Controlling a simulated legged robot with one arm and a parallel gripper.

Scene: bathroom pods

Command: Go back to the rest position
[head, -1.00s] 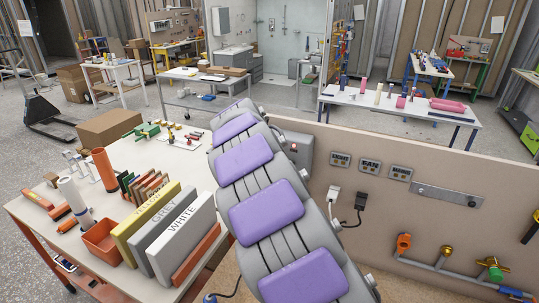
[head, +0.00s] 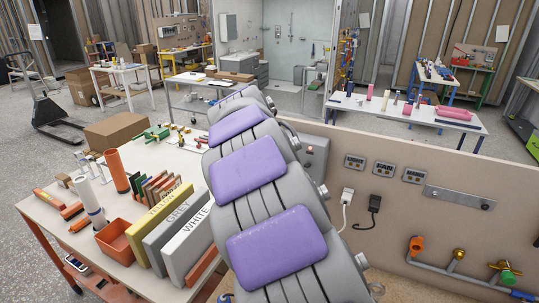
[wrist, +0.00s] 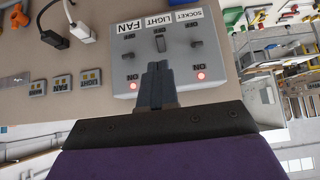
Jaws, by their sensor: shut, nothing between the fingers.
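My gripper (wrist: 157,84) shows in the wrist view with its two dark fingers together and nothing between them. Its tips overlap the lower part of a grey switch box (wrist: 188,62) in the picture; I cannot tell whether they touch it. The box has SOCKET, LIGHT and FAN labels, toggle switches and two lit red lamps. In the head view my arm, grey with purple pads, stretches forward along the panel and hides the gripper. Part of the switch box (head: 316,152) shows just right of the arm there.
A beige panel (head: 400,213) carries label plates, a white plug (head: 347,195), a black plug (head: 374,203) and pipes with valves (head: 459,254). Left of my arm, a white table (head: 58,206) holds labelled slabs, an orange bin (head: 115,240) and tubes. Open floor lies beyond at left.

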